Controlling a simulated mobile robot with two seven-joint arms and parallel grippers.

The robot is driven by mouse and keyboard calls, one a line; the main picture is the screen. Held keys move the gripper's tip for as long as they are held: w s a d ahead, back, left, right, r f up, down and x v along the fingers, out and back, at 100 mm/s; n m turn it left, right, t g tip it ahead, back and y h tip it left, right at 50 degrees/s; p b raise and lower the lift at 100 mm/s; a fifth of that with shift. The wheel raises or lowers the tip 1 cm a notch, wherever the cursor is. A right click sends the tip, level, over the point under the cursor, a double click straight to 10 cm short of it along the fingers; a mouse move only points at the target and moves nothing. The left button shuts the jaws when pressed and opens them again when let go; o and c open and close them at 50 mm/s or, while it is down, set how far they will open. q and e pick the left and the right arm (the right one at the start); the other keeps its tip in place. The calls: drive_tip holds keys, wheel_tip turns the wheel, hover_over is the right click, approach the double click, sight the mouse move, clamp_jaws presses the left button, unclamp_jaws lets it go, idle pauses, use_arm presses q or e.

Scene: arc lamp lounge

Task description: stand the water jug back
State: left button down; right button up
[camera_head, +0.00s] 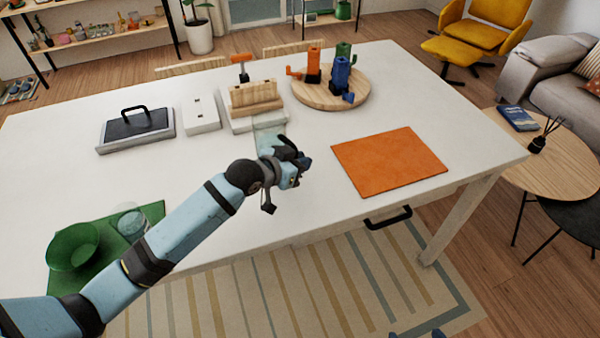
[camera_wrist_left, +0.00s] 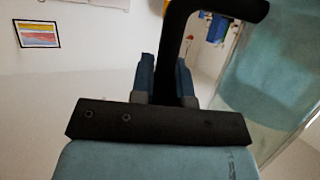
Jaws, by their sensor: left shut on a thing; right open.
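The clear bluish water jug (camera_head: 268,127) shows partly behind my left gripper (camera_head: 298,163) in the head view, over the white table. In the left wrist view, its dark handle (camera_wrist_left: 215,8) runs down between the blue fingers (camera_wrist_left: 166,78), which are shut on it. Its see-through body (camera_wrist_left: 265,75) fills the right side there and looks slanted in that picture. I cannot tell whether its base touches the table. Two blue tips of my right gripper (camera_head: 414,335) show apart at the bottom edge of the head view, empty.
An orange mat (camera_head: 388,161) lies bare right of the left gripper. A green bowl (camera_head: 73,246) and a glass (camera_head: 131,220) stand on a green mat (camera_head: 150,212). Behind are a lidded tray (camera_head: 136,130), a wooden holder (camera_head: 253,98) and a round board (camera_head: 300,97) with mugs.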

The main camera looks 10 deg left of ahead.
use_arm(q)
wheel_tip(320, 180, down, 4)
drive_tip(key=shift+f, duration=0.3)
idle(0.3)
drive_tip(key=c, duration=1.1)
unclamp_jaws()
drive_tip(key=v, duration=1.2)
drive_tip(key=shift+b, duration=0.4)
